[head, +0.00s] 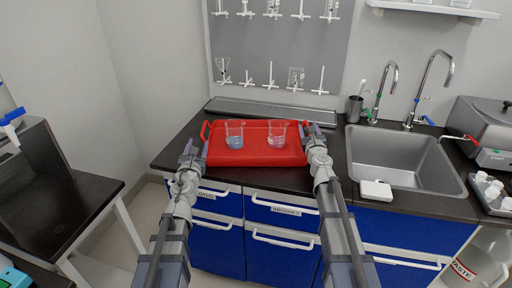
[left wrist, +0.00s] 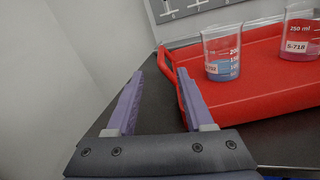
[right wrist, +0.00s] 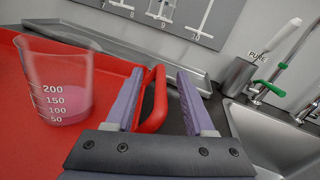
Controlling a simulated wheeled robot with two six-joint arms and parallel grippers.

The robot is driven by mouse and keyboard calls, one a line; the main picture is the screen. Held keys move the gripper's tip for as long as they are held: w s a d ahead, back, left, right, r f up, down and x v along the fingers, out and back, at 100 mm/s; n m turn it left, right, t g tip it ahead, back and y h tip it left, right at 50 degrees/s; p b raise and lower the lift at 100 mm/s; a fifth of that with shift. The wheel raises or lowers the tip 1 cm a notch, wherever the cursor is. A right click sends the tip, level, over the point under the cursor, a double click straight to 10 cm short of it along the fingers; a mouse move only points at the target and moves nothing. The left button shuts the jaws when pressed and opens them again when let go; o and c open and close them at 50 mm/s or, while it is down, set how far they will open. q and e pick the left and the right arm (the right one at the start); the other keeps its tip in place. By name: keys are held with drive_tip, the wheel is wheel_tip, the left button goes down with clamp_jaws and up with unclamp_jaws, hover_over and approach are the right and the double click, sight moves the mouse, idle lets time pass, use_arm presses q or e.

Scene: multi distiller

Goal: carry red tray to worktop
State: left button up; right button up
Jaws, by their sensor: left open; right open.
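The red tray (head: 258,157) rests on the dark worktop (head: 174,152) left of the sink. It carries a beaker of blue liquid (head: 234,136) and a beaker of pink liquid (head: 277,136), both upright. My left gripper (head: 197,150) is open at the tray's left end; in the left wrist view the red left handle (left wrist: 166,62) shows between its fingers (left wrist: 158,95). My right gripper (head: 311,138) is open at the right end. In the right wrist view the right handle (right wrist: 156,98) stands between its fingers (right wrist: 160,100), beside the left one. I cannot tell whether they touch.
A steel sink (head: 395,155) with taps lies to the right, with a white block (head: 376,189) on its front edge. A metal trough (head: 270,109) and a pegboard (head: 280,50) are behind the tray. A separate black table (head: 60,210) stands at the left.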

drive_tip(key=s, duration=1.1)
drive_tip(key=shift+s, duration=0.3)
